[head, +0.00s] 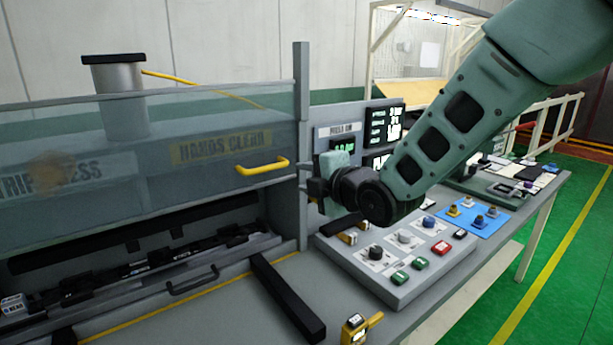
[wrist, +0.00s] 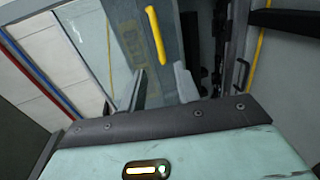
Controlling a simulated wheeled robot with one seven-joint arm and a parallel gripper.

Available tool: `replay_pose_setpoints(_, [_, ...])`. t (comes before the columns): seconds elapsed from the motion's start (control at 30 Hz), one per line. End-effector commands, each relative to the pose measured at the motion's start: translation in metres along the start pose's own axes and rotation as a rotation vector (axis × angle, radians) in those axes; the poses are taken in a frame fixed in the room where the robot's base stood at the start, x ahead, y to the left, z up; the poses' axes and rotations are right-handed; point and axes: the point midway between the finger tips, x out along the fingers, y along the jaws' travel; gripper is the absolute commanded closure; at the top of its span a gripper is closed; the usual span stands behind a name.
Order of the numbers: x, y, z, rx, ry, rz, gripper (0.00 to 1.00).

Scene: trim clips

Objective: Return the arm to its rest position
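My arm (head: 450,130) reaches in from the upper right of the head view, green with dark panels. Its wrist bends at a black joint above the control panel. My gripper (head: 314,188) is beside the right post of the press, in front of the display panel; its fingertips are hard to make out there. In the wrist view my gripper (wrist: 162,82) shows two fingers apart beyond its dark plate, with nothing visible held between them. The press's yellow handle (head: 262,166) lies left of the gripper, apart from it in the head view.
The press guard (head: 215,115) is a clear panel with a yellow handle. The control panel (head: 390,285) with several buttons and knobs lies below my wrist. A black bar (head: 288,298) and a yellow device (head: 355,328) lie on the bench. Green floor (head: 565,235) is clear at right.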

Motion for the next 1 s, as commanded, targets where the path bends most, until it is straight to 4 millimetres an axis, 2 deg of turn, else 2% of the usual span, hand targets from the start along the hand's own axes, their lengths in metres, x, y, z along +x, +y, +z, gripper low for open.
replay_pose_setpoints(0.17, [-0.026,-0.026,-0.014,0.222,-0.019,-0.165,0.68])
replay_pose_setpoints(0.27, [-0.063,-0.058,-0.032,0.463,-0.074,-0.355,0.68])
replay_pose_setpoints(0.37, [-0.114,-0.094,-0.052,0.708,-0.180,-0.560,0.68])
replay_pose_setpoints(0.5, [-0.197,-0.140,-0.076,0.992,-0.417,-0.819,0.68])
replay_pose_setpoints(0.6, [-0.252,-0.164,-0.087,1.128,-0.610,-0.950,0.68])
replay_pose_setpoints(0.7, [-0.295,-0.179,-0.093,1.211,-0.778,-1.026,0.68])
replay_pose_setpoints(0.83, [-0.327,-0.189,-0.097,1.261,-0.917,-1.071,0.68])
replay_pose_setpoints(1.0, [-0.337,-0.192,-0.097,1.275,-0.961,-1.083,0.68])
